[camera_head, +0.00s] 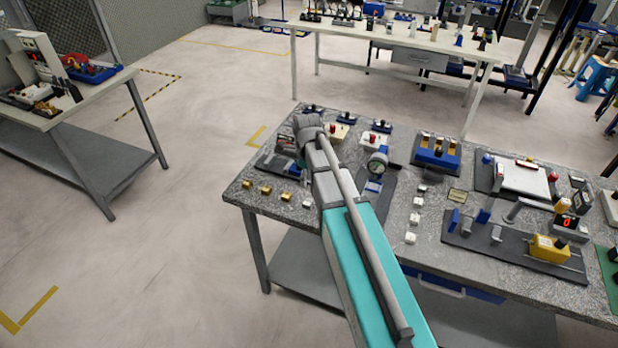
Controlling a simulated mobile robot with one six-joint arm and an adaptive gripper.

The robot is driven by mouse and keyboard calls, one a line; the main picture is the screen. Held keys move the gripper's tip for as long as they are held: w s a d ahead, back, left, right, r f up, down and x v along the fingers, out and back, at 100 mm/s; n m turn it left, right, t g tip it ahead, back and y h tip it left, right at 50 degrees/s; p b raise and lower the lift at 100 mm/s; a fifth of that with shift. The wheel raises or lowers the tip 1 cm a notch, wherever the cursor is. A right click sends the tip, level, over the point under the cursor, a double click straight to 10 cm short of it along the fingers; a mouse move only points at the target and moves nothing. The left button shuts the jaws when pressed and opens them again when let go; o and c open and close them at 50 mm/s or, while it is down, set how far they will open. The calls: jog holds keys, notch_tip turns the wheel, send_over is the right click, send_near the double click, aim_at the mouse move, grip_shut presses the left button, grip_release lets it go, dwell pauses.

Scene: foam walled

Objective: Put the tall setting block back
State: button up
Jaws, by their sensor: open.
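My arm reaches from the bottom of the picture over the speckled grey bench (330,245). My gripper (283,150) is at its far end, over the bench's left part, small and partly hidden by my wrist; it is open. I see nothing held in it. I cannot tell for sure which piece is the tall setting block. Several small pale blocks (414,219) stand in a column right of my arm. Several small brass blocks (265,189) lie along the left front. A blue holder (435,157) with brass-coloured pieces stands at the back middle.
Another table (400,42) stands behind, and one (75,98) at left. Floor between is clear.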

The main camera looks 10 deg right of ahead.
jog(key=s+n, duration=1.6)
jog(key=n, duration=0.9)
